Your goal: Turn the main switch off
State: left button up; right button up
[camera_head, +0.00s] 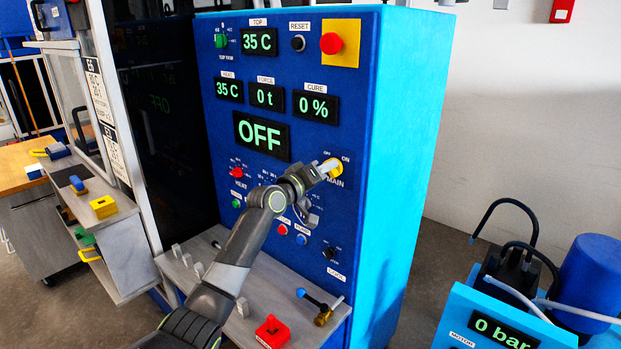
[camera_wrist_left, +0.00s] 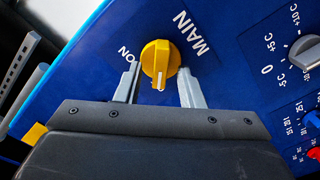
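The main switch is a yellow round knob on the blue panel, in the head view (camera_head: 335,169) beside the MAIN and ON labels. In the left wrist view the knob (camera_wrist_left: 160,60) has a raised bar with a white mark at its lower end. The mark points down in the picture, away from the ON label at its left. My left gripper (camera_head: 326,169) is at the knob. In the left wrist view its fingers (camera_wrist_left: 159,86) are apart, one on each side of the knob; I cannot tell whether they touch it. My right gripper is not in view.
The large display (camera_head: 261,136) on the panel reads OFF. A red button (camera_head: 331,43) on a yellow plate is above. Small knobs and buttons surround my arm. A grey shelf (camera_head: 262,290) below holds a red block (camera_head: 272,332) and a blue-handled valve (camera_head: 318,305).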

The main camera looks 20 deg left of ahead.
pick_arm(q)
jog(key=b+v, duration=0.4)
jog(key=v, duration=1.3)
jog(key=shift+s, duration=0.15)
